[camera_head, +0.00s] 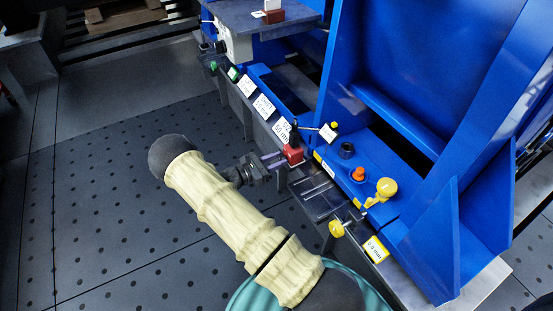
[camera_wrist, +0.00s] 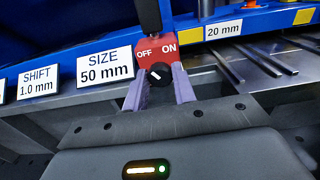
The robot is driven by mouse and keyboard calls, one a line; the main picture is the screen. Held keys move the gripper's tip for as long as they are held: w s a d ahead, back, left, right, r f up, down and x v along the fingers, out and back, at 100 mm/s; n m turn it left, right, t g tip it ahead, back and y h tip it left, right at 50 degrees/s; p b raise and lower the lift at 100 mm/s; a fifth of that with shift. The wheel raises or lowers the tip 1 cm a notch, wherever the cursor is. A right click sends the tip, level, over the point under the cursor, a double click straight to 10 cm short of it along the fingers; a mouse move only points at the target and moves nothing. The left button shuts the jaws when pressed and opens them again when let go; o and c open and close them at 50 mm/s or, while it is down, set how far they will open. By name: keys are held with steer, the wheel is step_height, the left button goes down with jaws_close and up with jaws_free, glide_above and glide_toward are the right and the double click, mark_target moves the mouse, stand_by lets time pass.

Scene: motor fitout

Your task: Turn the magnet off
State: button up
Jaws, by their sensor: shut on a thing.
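The magnet is a red block (camera_wrist: 168,53) with OFF on its left and ON on its right, seen in the wrist view. A round black knob (camera_wrist: 159,73) sits on its face below the words, with a small white mark that seems to slant toward the upper left, the OFF side. My gripper's purple fingers (camera_wrist: 159,80) stand on either side of the knob and look shut on it. In the head view my gripper (camera_head: 276,161) reaches the red magnet (camera_head: 293,154) from the left. The fingertip contacts are partly hidden.
A dark post rises from the magnet's top. White labels, including the SIZE 50 mm label (camera_wrist: 104,65) and SHIFT 1.0 mm label (camera_wrist: 38,82), line the edge to the left. Slotted metal bars (camera_wrist: 262,62) lie to the right. A yellow knob (camera_head: 337,228) and blue frame (camera_head: 440,130) stand nearby.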

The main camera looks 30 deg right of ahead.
steer(key=m+p, duration=0.3)
steer(key=shift+a+r+m, duration=0.1)
steer(key=shift+r+m, duration=0.05)
steer(key=shift+m, duration=0.25)
steer(key=m+p, duration=0.2)
steer(key=m, duration=0.1)
steer(key=shift+m, duration=0.3)
steer(key=m+p, duration=0.1)
steer(key=m, duration=0.2)
steer(key=shift+m, duration=0.3)
steer(key=shift+f+m+p, duration=0.25)
steer(key=shift+m+p, duration=0.4)
steer(key=shift+m, duration=0.95)
steer(key=o, duration=1)
